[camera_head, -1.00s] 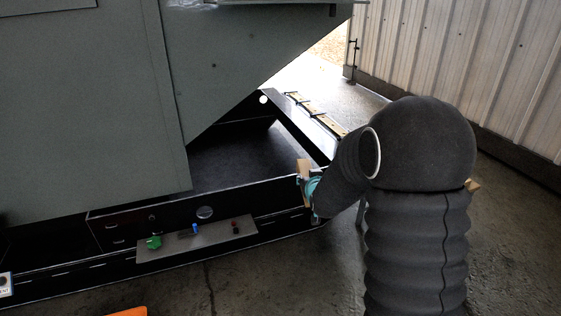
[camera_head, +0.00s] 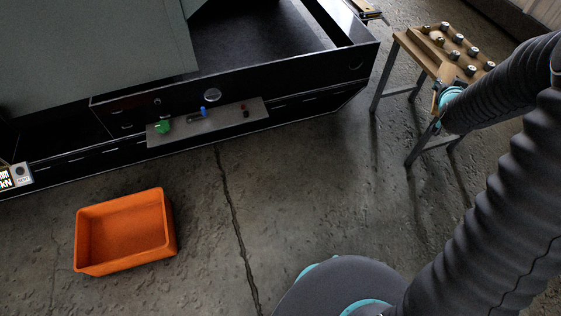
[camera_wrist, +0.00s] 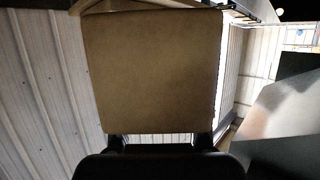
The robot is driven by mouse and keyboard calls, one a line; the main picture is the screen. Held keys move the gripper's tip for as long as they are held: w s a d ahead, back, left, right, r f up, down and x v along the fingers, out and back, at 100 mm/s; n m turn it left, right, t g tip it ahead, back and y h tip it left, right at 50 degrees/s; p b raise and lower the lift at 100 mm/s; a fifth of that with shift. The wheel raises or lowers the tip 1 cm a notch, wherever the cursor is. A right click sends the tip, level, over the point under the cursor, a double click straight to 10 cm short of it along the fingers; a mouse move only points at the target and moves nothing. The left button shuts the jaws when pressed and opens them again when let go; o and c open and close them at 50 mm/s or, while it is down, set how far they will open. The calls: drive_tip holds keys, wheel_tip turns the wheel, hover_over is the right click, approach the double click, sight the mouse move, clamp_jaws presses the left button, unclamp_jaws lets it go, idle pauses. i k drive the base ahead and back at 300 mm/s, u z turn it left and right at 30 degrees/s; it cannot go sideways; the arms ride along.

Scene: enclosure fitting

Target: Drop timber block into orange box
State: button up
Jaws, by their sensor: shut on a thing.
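The timber block (camera_wrist: 152,72) fills the middle of the wrist view as a plain tan face. My gripper (camera_wrist: 160,143) is shut on it, with its dark fingers at the block's lower edge. In the head view my gripper (camera_head: 437,100) is at the right, in front of the wooden table; the block is hard to tell from the tabletop there. The orange box (camera_head: 128,264) stands on the floor at the lower left, upright, open on top and looking empty. My gripper is far to the right of the box.
A wooden table (camera_head: 419,57) with several metal-topped pieces stands at the right. A black machine base (camera_head: 310,80) with a small control panel (camera_head: 225,118) runs along the back. Cracked concrete floor (camera_head: 290,200) lies clear between the box and the table.

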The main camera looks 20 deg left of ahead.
sight(133, 231)
drive_tip(key=z, duration=0.05)
drive_tip(key=i, duration=1)
drive_tip(key=u, duration=3.5)
drive_tip(key=i, duration=0.45)
drive_tip(key=u, duration=0.1)
